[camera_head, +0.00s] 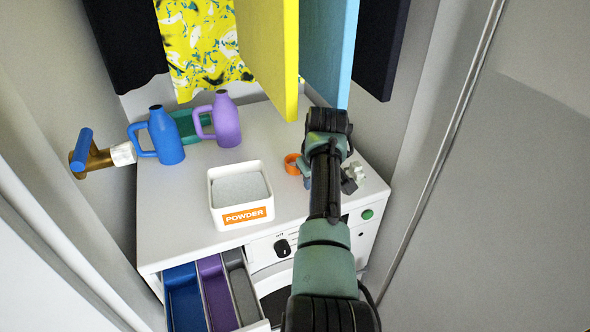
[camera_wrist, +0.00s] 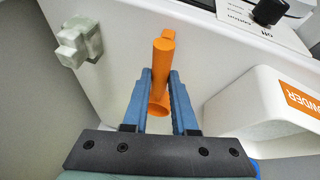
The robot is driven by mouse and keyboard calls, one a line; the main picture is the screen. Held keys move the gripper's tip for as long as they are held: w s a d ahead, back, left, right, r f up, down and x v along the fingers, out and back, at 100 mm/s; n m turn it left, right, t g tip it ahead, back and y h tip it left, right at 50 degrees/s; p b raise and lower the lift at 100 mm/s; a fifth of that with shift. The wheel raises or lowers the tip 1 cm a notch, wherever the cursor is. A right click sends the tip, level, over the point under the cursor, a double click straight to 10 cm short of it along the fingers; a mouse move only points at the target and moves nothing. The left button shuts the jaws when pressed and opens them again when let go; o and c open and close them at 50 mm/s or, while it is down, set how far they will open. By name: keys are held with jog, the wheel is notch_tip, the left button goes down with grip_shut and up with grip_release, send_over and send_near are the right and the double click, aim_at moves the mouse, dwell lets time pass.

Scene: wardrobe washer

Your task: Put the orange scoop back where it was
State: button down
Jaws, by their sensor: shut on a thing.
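The orange scoop (camera_head: 292,164) is over the right part of the washer top, right of the white POWDER box (camera_head: 241,216). In the wrist view the scoop (camera_wrist: 163,52) stands out between the two blue fingers of my gripper (camera_wrist: 160,76), which are shut on it. I cannot tell whether the scoop touches the washer top. In the head view my arm hides most of the gripper. The box holds grey powder, and its corner also shows at right in the wrist view (camera_wrist: 245,103).
Blue (camera_head: 167,137) and purple (camera_head: 226,122) jugs stand at the back left. A grey-green knobbed piece (camera_head: 353,177) is just right of my gripper. A drawer with blue, purple and grey compartments (camera_head: 215,290) is open in front. Clothes (camera_head: 270,50) hang above.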

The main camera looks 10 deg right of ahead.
jog(key=shift+f, duration=0.35)
jog(key=shift+c, duration=1.5)
grip_release()
jog(key=shift+r, duration=0.2)
notch_tip(320, 180, up, 6)
jog(key=p, duration=0.5)
jog(key=shift+f+p, duration=0.15)
jog(key=shift+p, duration=0.15)
jog(key=shift+f, duration=0.1)
